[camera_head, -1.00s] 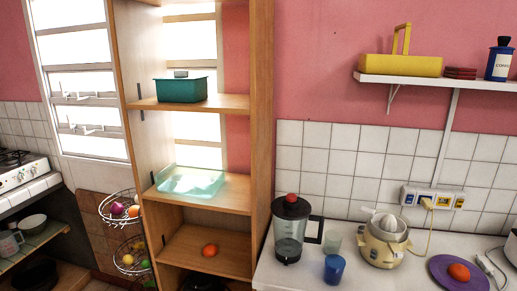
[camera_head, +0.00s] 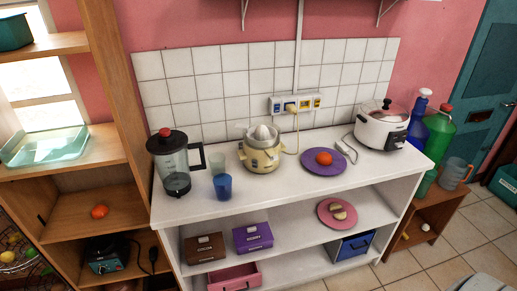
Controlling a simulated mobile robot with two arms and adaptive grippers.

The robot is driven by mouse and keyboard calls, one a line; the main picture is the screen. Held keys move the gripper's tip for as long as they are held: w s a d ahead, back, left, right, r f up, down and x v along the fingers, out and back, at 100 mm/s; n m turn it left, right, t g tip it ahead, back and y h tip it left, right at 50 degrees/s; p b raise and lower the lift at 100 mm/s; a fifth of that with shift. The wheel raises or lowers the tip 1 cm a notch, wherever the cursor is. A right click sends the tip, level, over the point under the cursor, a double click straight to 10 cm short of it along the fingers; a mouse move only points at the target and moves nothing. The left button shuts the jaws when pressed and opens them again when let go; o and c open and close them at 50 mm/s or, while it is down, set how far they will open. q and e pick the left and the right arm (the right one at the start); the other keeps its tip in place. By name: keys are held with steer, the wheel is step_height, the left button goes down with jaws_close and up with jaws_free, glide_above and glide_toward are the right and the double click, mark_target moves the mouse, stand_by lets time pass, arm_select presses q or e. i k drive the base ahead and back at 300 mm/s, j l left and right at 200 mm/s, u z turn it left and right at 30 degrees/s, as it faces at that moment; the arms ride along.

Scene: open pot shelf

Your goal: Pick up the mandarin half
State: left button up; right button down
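An orange fruit (camera_head: 323,157) rests on a purple plate (camera_head: 312,167) on the white counter. A second orange fruit (camera_head: 99,211) lies on a wooden shelf at the left. Both look rounded, and I cannot tell which, if either, is a mandarin half. Two small pale pieces (camera_head: 339,211) lie on a pink plate on the shelf under the counter; they are too small to identify. Neither of my grippers is in view.
A blender (camera_head: 174,165), a blue cup (camera_head: 222,187), a juicer (camera_head: 261,152) and a white cooker (camera_head: 382,128) stand on the counter (camera_head: 250,200). Boxes sit on the shelf below. Bottles (camera_head: 437,133) stand at the right. Tiled floor (camera_head: 430,255) shows at lower right.

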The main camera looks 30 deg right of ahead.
mark_target(322, 157)
steer(key=z, duration=1.45)
steer(key=i+u, duration=0.2)
steer(key=i, duration=0.15)
steer(key=i+l+u, duration=0.25)
steer(key=i+j, duration=0.05)
steer(key=i, duration=0.05)
